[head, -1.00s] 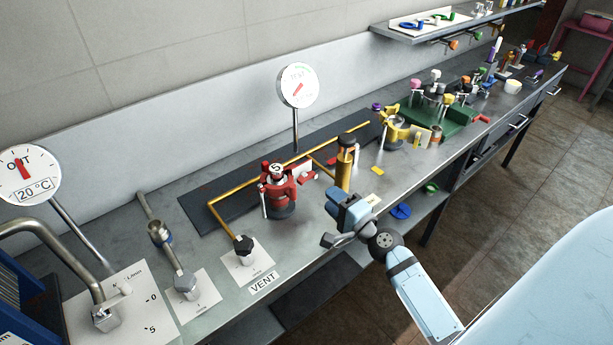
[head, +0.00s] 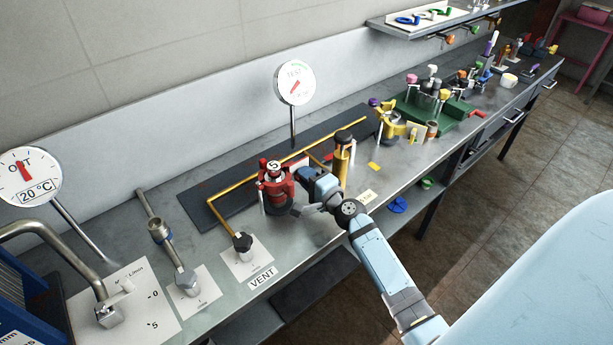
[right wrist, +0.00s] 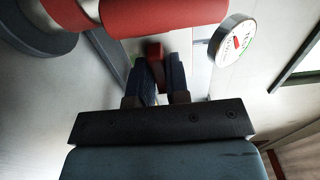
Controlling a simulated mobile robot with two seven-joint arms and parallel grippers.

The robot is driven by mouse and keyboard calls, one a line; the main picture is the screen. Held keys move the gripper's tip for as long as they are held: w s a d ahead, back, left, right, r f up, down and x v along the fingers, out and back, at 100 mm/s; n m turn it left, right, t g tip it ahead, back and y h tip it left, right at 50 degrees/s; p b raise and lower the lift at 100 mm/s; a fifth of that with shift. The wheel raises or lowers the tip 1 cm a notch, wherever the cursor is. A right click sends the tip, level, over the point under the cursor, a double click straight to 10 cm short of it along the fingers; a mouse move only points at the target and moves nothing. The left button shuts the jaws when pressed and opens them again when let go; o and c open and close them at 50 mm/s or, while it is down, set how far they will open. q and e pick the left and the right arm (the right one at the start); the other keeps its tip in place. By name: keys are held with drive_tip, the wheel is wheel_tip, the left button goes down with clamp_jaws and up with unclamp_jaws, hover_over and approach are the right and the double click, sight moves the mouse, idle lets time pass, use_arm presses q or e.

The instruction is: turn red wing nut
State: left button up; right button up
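A red clamp-like fitting (head: 274,186) with a round top marked 5 stands on the bench. My right gripper (head: 304,209) is at its right side, low and close to it. In the right wrist view, a small red piece (right wrist: 155,54), which looks like a wing of the red wing nut, shows between the tips of my right gripper's two dark fingers (right wrist: 161,72). The fingers are close together with a narrow gap. I cannot tell whether they press on the red piece. My right gripper covers part of the fitting's right side in the head view. My left gripper is not in view.
A brass cylinder (head: 342,165) stands just behind my right gripper. A brass pipe (head: 233,190) runs behind the red fitting, and a round gauge (head: 295,83) rises at the back. A black knob (head: 242,241) is at the left, near the VENT label (head: 262,278).

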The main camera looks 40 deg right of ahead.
clamp_jaws()
drive_tip(key=shift+m, duration=0.4)
drive_tip(key=m+p, duration=0.6)
drive_tip(key=m, duration=1.1)
idle(0.4)
drive_tip(key=o, duration=0.5)
unclamp_jaws()
